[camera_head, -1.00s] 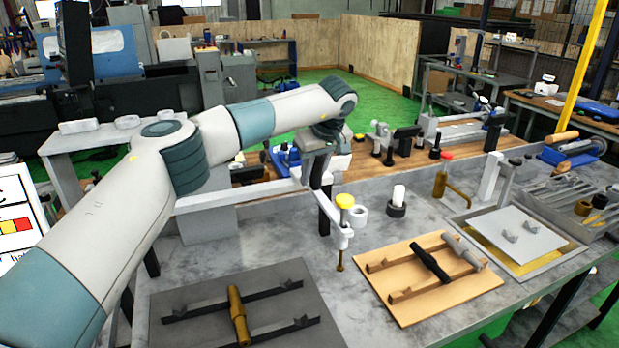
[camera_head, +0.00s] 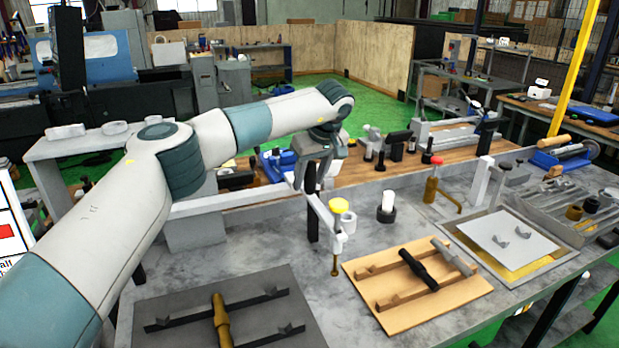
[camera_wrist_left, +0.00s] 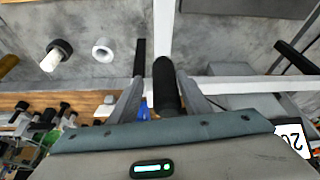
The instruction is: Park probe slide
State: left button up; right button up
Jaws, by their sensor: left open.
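My left gripper (camera_head: 311,176) is above the slide's far end. In the left wrist view its open fingers (camera_wrist_left: 164,95) stand on either side of a black cylindrical handle (camera_wrist_left: 166,88). I cannot tell whether they touch it. My right gripper is out of view.
A grey ring (camera_head: 349,221) and a white-topped black knob (camera_head: 387,206) stand right of the slide. A wooden board (camera_head: 385,318) and a dark mat (camera_head: 175,297) hold V-rests with shafts.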

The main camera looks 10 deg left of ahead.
pick_arm(q)
jog(key=shift+s+a+r, duration=0.1)
jog(key=shift+s+d+r+b, duration=0.15)
jog(key=shift+d+r+b, duration=0.05)
jog(key=shift+r+b, duration=0.3)
jog(key=b+v, duration=0.3)
jog(key=v, duration=1.3)
jog(key=shift+b, duration=0.4)
jog(key=shift+r, duration=0.1)
